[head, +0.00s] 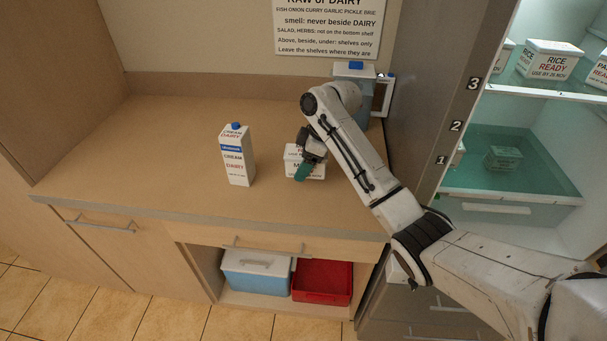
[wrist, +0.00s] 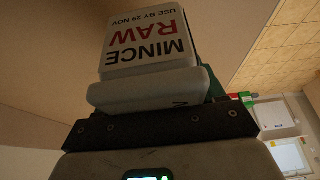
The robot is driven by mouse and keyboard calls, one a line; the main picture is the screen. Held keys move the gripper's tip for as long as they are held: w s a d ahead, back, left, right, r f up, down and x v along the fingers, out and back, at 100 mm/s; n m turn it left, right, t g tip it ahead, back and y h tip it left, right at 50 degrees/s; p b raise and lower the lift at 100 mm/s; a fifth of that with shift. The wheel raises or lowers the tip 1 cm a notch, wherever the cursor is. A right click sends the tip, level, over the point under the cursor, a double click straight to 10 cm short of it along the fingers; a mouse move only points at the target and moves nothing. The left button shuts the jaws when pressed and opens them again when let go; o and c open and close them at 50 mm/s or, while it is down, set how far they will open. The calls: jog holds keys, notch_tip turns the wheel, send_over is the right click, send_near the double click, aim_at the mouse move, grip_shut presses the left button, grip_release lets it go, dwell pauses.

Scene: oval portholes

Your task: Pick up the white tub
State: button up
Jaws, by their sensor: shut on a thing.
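The white tub (head: 293,168) stands on the wooden counter, partly hidden by my gripper. In the wrist view the tub (wrist: 150,45) fills the space at the fingers, its label upside down and reading "MINCE RAW, use by 29 Nov". My gripper (head: 306,165) is shut on the tub, with a green fingertip showing against its label. In the head view I cannot tell whether the tub is touching the counter or just above it.
A cream carton (head: 237,155) stands left on the counter (head: 150,140). The open fridge (head: 520,120) at right holds labelled tubs. A blue box (head: 255,273) and red bin (head: 322,281) sit below.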

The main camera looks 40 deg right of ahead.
jog(key=s+a+r+p, duration=0.4)
jog(key=s+a+r, duration=0.5)
jog(key=a, duration=0.1)
jog(key=shift+s+r+p, duration=0.3)
jog(key=shift+s, duration=0.05)
jog(key=shift+s, duration=0.1)
